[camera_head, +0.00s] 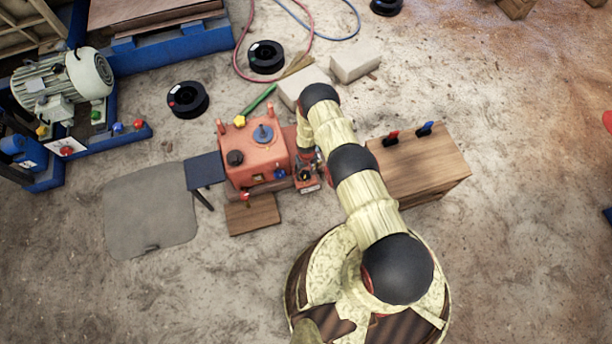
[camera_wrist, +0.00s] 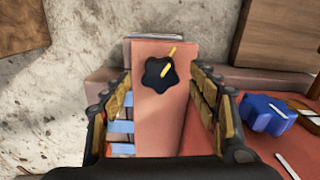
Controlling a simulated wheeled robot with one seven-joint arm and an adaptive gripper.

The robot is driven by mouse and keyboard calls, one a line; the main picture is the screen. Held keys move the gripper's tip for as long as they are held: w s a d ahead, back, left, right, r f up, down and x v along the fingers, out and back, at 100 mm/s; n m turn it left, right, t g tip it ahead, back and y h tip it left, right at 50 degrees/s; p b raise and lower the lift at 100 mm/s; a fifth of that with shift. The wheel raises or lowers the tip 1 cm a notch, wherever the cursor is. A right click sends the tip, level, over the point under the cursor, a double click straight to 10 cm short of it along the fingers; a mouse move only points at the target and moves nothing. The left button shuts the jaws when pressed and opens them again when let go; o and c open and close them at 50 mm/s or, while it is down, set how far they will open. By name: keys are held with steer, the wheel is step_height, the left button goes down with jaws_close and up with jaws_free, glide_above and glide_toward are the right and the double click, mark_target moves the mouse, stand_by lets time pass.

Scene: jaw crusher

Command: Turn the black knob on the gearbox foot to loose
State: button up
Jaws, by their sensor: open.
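The black knob (camera_wrist: 158,75) is star-shaped with a yellow pointer line and sits on a narrow orange-red foot (camera_wrist: 158,125) in the wrist view. The yellow line points up and slightly right. My gripper (camera_wrist: 161,82) is open, with one padded finger on each side of the foot and the knob between them.
A blue knob (camera_wrist: 266,113) is right of my fingers in the wrist view. A wooden box (camera_head: 425,172) with red and blue handles stands right of my arm. Pale blocks (camera_head: 355,62) lie behind. A wooden board (camera_head: 252,214) lies in front of the gearbox.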

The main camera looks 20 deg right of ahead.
mark_target(306, 176)
steer(key=shift+f+b, duration=0.5)
steer(key=shift+f, duration=1.15)
steer(key=shift+c, duration=0.6)
steer(key=c, duration=1)
